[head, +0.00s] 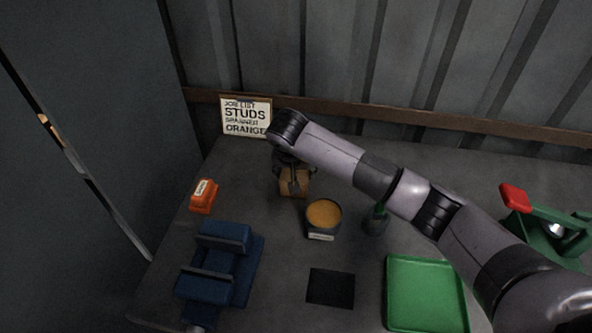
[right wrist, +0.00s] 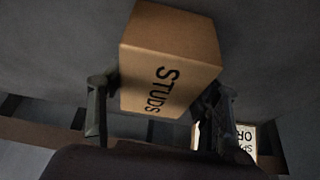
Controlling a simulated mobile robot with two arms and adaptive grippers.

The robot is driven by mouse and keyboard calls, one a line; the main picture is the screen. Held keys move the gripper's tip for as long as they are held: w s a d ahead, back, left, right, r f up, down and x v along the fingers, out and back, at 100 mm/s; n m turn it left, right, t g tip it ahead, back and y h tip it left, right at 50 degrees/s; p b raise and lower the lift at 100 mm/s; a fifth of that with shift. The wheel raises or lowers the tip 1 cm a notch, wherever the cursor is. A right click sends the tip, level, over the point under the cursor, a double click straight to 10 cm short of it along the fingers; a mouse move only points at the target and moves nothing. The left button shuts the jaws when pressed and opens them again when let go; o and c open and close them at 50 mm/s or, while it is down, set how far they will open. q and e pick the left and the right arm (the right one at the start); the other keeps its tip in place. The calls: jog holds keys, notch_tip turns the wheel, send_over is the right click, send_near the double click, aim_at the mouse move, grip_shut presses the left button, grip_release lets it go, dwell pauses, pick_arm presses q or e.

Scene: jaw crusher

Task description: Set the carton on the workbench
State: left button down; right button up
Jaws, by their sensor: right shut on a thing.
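The carton (right wrist: 165,60) is a brown cardboard box marked STUDS in the right wrist view. My right gripper (right wrist: 160,108) is shut on it, one finger on each side. In the head view the carton (head: 294,184) shows below my right gripper (head: 292,170), towards the back of the workbench (head: 270,275). The carton's top is partly hidden by the gripper. I cannot tell whether its underside touches the bench. My left gripper is not in view.
A round tin (head: 324,214) stands just right of the carton. An orange box (head: 203,196), a blue vise (head: 219,265), a black mat (head: 331,288), a green tray (head: 426,295) and a red-handled green tool (head: 545,225) are around. A job list sign (head: 245,115) stands behind.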

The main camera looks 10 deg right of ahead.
jog(key=shift+f, duration=0.1)
jog(key=o, duration=1.6)
jog(key=shift+o, duration=0.2)
jog(key=shift+r, duration=0.25)
jog(key=shift+s+r, duration=0.1)
jog(key=shift+r, duration=0.15)
jog(key=b+v, duration=0.2)
jog(key=v, duration=0.9)
jog(key=shift+s, duration=0.2)
jog(key=shift+r, duration=0.1)
